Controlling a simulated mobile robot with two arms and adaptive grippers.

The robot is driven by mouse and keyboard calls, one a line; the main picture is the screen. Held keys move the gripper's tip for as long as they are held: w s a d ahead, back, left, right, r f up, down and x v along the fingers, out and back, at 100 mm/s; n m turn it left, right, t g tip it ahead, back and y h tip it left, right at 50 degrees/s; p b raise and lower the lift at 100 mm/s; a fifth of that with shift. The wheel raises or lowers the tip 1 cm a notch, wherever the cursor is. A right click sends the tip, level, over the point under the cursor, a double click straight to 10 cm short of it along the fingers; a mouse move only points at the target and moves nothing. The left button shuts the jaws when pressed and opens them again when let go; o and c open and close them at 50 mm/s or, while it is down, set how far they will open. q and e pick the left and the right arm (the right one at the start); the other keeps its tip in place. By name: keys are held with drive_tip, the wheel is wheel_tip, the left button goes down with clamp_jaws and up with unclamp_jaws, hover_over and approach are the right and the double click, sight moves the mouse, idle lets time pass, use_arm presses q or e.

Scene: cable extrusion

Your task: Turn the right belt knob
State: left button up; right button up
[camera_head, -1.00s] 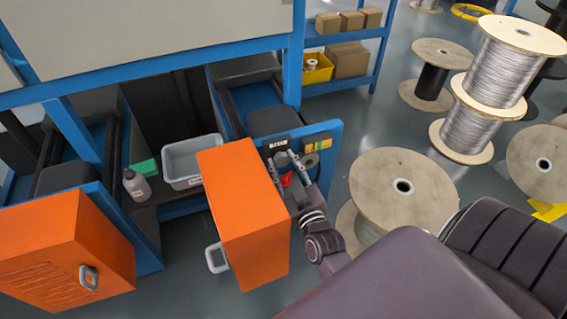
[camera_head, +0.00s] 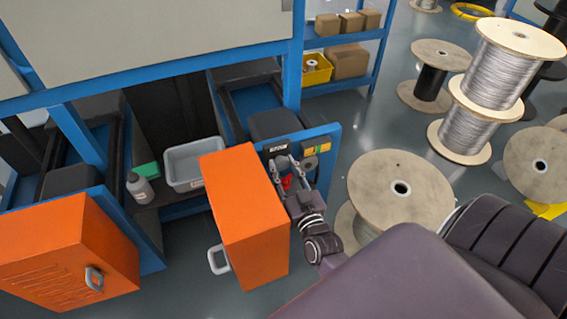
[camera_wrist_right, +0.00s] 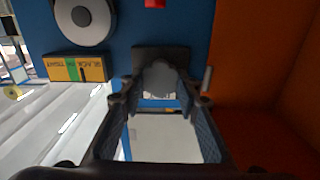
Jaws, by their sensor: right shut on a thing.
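The right belt knob (camera_wrist_right: 160,76) shows in the right wrist view as a rounded grey piece in front of a black plate on the blue panel (camera_wrist_right: 182,27). My right gripper (camera_wrist_right: 158,98) is shut on it, with a finger at each side. In the head view my right gripper (camera_head: 284,165) is at the front of the blue panel (camera_head: 331,137), just below a black label plate (camera_head: 277,148). The knob is largely hidden by the fingers there, and its turn angle cannot be read. My left gripper is out of view.
An orange door (camera_head: 245,215) stands close to the left of my right gripper. A yellow-green label (camera_head: 318,149), a round dial (camera_head: 310,163) and a red part (camera_head: 287,182) are near it. A wooden reel (camera_head: 400,190) stands to the right.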

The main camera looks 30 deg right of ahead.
drive_tip(key=shift+r+m+p, duration=0.15)
drive_tip(key=shift+m+p, duration=0.15)
drive_tip(key=shift+m, duration=0.2)
drive_tip(key=m+p, duration=0.1)
drive_tip(key=m, duration=0.3)
drive_tip(key=shift+p, duration=0.4)
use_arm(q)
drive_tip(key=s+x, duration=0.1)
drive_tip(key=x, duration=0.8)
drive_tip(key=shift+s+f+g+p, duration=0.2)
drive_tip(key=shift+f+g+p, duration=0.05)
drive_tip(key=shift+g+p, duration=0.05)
use_arm(e)
drive_tip(key=shift+d+m, duration=0.1)
drive_tip(key=shift+m, duration=1.2)
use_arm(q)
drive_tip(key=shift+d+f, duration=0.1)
use_arm(e)
drive_tip(key=o, duration=1.2)
drive_tip(key=shift+c, duration=0.2)
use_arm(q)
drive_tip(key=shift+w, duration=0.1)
